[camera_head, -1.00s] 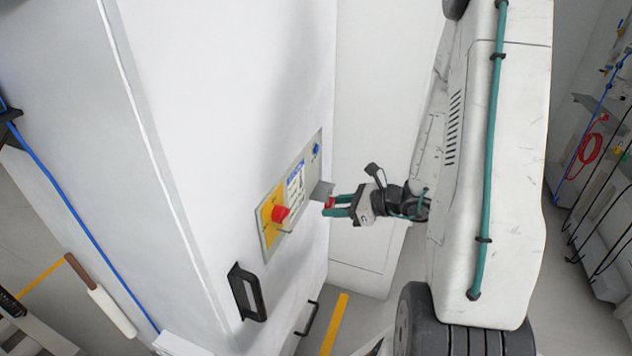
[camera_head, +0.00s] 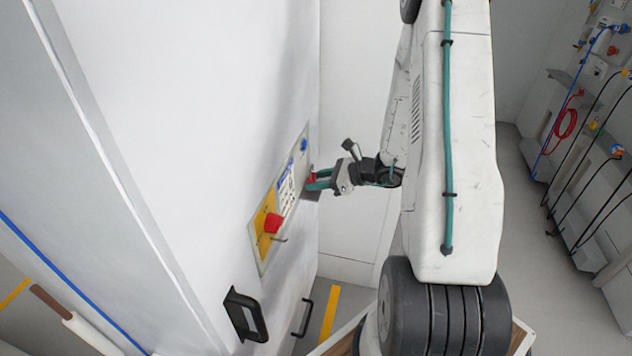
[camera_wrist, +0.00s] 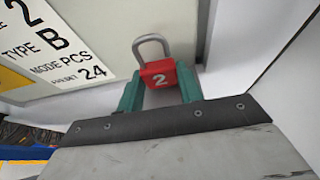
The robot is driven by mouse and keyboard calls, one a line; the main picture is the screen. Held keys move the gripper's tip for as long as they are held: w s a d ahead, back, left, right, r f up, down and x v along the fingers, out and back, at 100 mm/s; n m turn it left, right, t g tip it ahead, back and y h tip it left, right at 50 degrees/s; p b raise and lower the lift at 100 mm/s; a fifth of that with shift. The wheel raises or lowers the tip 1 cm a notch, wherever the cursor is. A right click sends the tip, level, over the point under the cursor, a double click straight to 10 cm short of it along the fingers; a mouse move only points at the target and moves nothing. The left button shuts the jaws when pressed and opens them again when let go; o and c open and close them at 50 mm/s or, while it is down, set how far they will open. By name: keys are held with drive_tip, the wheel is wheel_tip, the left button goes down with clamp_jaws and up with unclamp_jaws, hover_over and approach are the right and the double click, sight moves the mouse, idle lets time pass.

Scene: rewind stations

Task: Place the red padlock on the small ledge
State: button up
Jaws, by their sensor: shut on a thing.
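The red padlock (camera_wrist: 158,75), marked "2" with a grey shackle, sits between the two green fingers of my gripper (camera_wrist: 160,92) in the wrist view. My gripper is shut on it, shackle pointing away from the palm. In the head view the padlock (camera_head: 311,178) shows as a small red patch at the fingertips of my gripper (camera_head: 314,181). The small grey ledge (camera_head: 311,196) juts from the white cabinet beside the label panel, just below the fingertips in the picture. I cannot tell whether the padlock touches it.
The panel (camera_head: 279,204) carries a red button (camera_head: 272,223), a blue knob (camera_head: 304,145) and printed labels. Black handles (camera_head: 245,314) stick out from the cabinet below. A wall rack with cables and a red coil (camera_head: 566,123) stands at far right.

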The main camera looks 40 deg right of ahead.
drive_tip(key=shift+f, duration=0.4)
drive_tip(key=shift+f, duration=0.15)
drive_tip(key=o, duration=1)
